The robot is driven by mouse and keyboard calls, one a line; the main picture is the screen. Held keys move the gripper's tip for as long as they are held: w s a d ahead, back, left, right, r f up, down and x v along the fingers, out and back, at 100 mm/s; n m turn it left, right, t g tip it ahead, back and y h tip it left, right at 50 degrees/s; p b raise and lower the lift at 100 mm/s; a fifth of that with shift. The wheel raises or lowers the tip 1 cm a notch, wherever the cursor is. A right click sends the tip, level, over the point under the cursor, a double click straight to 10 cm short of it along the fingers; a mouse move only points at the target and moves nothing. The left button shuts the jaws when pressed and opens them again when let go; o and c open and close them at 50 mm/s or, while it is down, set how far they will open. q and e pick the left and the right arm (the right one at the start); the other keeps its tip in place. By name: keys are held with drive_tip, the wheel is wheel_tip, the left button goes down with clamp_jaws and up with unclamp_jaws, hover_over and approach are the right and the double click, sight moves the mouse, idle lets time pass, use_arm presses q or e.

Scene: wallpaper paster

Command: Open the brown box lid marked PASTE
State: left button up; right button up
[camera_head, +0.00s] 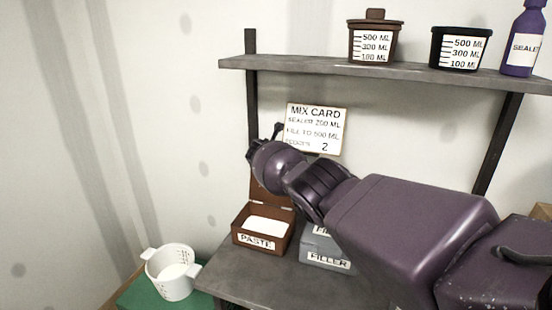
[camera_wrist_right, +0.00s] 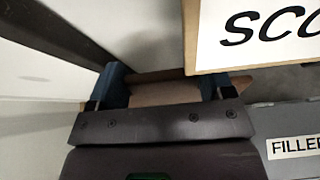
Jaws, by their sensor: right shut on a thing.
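The brown box marked PASTE (camera_head: 258,238) sits on the grey bench in the head view. Its lid (camera_head: 264,193) stands up at the back, and pale content (camera_head: 266,225) shows inside the box. My right arm reaches in from the right, with its wrist over the lid's upper part. In the right wrist view the blue fingers of my right gripper (camera_wrist_right: 165,84) are shut on a brown panel (camera_wrist_right: 165,95), which fits the lid. The fingertips are hidden behind the wrist in the head view. My left gripper is in neither view.
A grey FILLER box (camera_head: 328,261) stands right of the brown box, partly behind my arm. The MIX CARD (camera_head: 316,128) is on the wall close to my wrist. A white cup (camera_head: 172,280) stands at lower left. A shelf (camera_head: 400,75) with containers runs above.

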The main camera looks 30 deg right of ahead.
drive_tip(key=shift+w+d, duration=0.15)
drive_tip(key=shift+d, duration=0.1)
idle(0.3)
drive_tip(key=o, duration=1.3)
